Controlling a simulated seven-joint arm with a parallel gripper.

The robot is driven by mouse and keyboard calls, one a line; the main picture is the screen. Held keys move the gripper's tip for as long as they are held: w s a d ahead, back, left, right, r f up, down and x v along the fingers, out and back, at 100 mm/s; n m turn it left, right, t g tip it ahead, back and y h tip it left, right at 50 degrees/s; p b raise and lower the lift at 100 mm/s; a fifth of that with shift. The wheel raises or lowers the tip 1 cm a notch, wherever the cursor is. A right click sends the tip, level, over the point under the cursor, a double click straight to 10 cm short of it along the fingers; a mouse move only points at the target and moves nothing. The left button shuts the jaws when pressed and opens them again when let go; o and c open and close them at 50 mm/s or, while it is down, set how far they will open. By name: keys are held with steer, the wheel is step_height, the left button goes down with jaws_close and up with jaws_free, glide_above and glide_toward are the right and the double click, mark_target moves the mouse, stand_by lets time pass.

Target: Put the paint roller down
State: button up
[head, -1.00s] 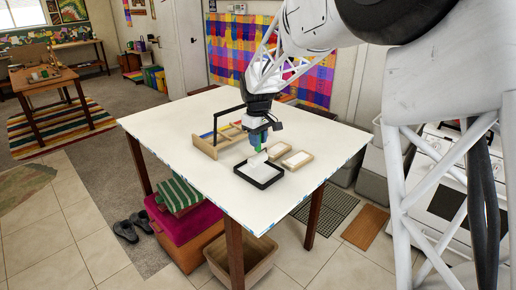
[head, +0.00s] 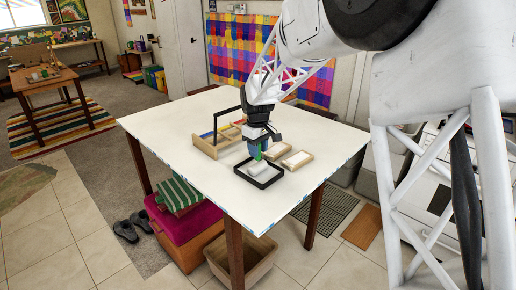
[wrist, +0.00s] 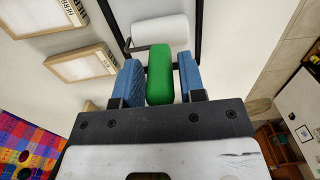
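The paint roller has a green handle (wrist: 160,75), a dark wire frame and a white roller sleeve (wrist: 160,30). In the head view its white sleeve (head: 262,168) lies within the black-rimmed tray (head: 273,183) near the table's front edge. My gripper (wrist: 160,78) is low over the tray's back side, with its two blue fingers on either side of the green handle. Narrow gaps show between fingers and handle in the wrist view, so the gripper looks slightly open around it. The handle's lower contact is hidden.
A wooden caddy with a dark upright handle (head: 203,146) stands to the left. The white table top (head: 175,125) is clear on its left side.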

steer(key=shift+o, duration=1)
step_height(320, 180, up, 12)
steer(key=shift+w+a+r, duration=0.1)
steer(key=shift+r, duration=0.1)
stand_by(0.4)
